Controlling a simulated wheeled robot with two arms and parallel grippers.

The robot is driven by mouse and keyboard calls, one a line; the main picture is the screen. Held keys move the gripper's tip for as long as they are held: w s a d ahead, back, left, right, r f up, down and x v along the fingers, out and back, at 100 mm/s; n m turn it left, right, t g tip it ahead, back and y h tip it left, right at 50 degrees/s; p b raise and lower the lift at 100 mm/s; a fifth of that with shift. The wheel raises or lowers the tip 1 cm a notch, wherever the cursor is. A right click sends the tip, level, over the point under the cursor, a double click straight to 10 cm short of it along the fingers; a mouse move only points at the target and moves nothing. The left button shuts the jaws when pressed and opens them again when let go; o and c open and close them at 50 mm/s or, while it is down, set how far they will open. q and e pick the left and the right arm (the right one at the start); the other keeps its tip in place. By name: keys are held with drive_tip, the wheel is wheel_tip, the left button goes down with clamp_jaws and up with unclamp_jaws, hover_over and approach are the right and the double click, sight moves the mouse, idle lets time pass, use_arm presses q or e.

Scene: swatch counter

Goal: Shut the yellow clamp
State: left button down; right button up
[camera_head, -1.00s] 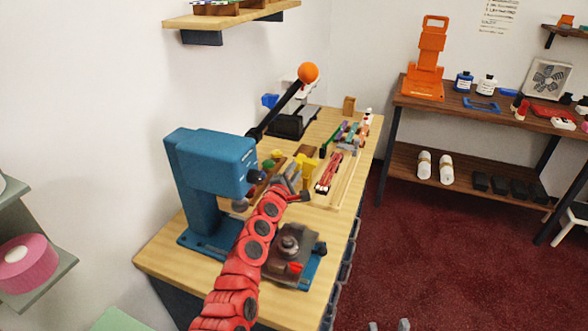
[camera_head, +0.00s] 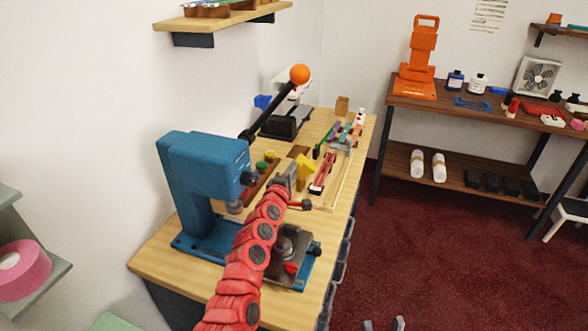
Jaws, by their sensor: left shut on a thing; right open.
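The yellow clamp (camera_head: 306,165) is on the wooden workbench (camera_head: 160,262), between the blue press and the red pliers-like tool. My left gripper (camera_head: 290,175), at the end of the red arm, is at the clamp's near left side and shut on it. The gripper and arm hide the clamp's lower part, so I cannot tell how far its jaws are closed. My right gripper (camera_head: 384,325) is open and empty at the bottom edge, over the dark red floor; only its fingertips show.
A blue press (camera_head: 190,185) with a long orange-knobbed lever stands left of my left arm. A grey-and-blue fixture (camera_head: 300,258) is partly behind the arm. A red tool (camera_head: 322,175) lies close right of the clamp. A dark wooden shelf (camera_head: 440,170) stands right, past open floor.

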use_arm(q)
drive_tip(key=shift+d, duration=0.2)
drive_tip(key=c, duration=0.7)
unclamp_jaws()
drive_tip(key=shift+s+d, duration=0.1)
drive_tip(key=shift+a, duration=0.2)
drive_tip(key=shift+s+a, duration=0.15)
drive_tip(key=shift+s, duration=0.45)
drive_tip(key=v, duration=1.6)
drive_tip(key=shift+b, duration=0.3)
